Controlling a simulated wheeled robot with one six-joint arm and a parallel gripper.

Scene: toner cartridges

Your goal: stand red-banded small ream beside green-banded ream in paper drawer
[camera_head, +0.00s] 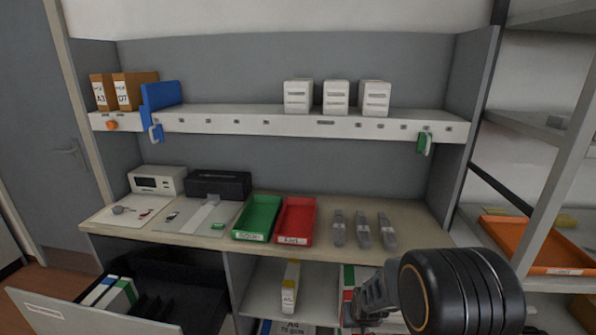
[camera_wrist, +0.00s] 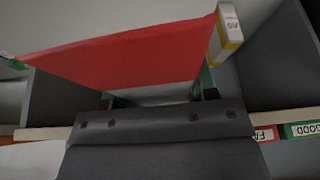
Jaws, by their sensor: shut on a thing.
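The red-banded small ream (camera_wrist: 125,52) shows in the wrist view as a broad red face with a white strip at its lower edge. My gripper (camera_wrist: 160,97) is shut on it; the fingertips are mostly hidden. In the head view my gripper (camera_head: 364,297) is at the lower right, in front of the open shelf under the bench, and hides most of what it holds. The paper drawer (camera_head: 65,318) is pulled open at the lower left. The green-banded ream (camera_head: 127,290) stands in it, right of blue- and white-marked reams.
A yellow-banded ream (camera_head: 290,288) stands on the under-bench shelf; in the wrist view it (camera_wrist: 226,32) is close beside the red ream. Shelf walls (camera_wrist: 285,60) flank my gripper. Green (camera_head: 258,218) and red (camera_head: 296,221) trays sit on the bench. The drawer's right part shows dark dividers.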

